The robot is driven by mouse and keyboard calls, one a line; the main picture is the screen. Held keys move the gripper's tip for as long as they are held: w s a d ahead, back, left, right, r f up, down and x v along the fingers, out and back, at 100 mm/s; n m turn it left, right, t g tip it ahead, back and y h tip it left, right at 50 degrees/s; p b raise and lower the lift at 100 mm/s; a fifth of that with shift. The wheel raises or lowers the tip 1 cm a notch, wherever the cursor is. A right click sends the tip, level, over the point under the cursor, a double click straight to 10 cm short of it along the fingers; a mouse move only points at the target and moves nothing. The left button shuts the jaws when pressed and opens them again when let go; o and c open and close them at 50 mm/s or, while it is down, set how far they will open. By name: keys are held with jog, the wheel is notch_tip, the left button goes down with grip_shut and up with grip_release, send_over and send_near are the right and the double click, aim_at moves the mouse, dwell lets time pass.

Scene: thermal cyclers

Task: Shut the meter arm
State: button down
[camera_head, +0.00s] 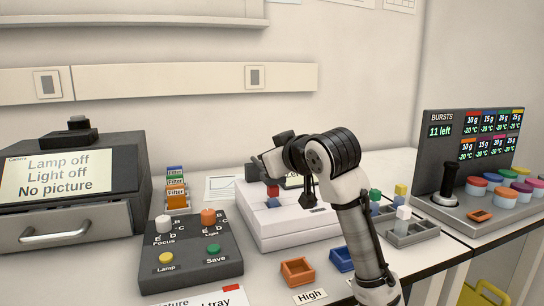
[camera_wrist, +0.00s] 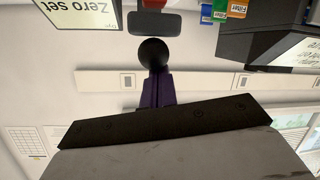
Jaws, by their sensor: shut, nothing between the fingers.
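The meter is a low white box (camera_head: 258,226) on the bench in the head view, with a red part (camera_head: 273,191) on top and a small screen mostly hidden by my arm. A dark block (camera_head: 252,173) stands above the red part and seems to be the meter arm; its hinge and angle are hidden. In the wrist view, a dark rounded block (camera_wrist: 155,22) lies near a red part, beside the "Zero set" screen (camera_wrist: 82,14). My gripper (camera_wrist: 154,54) is shut and empty, just short of that block in the picture. Contact cannot be told.
A camera unit (camera_head: 70,185) stands at the left, with a knob panel (camera_head: 190,255) and filter boxes (camera_head: 176,190) beside it. Orange (camera_head: 297,271) and blue (camera_head: 341,260) trays lie in front. A grey rack (camera_head: 412,234) and the bursts panel (camera_head: 470,150) are at the right.

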jog(key=shift+s+f, duration=0.15)
jog(key=shift+f, duration=0.4)
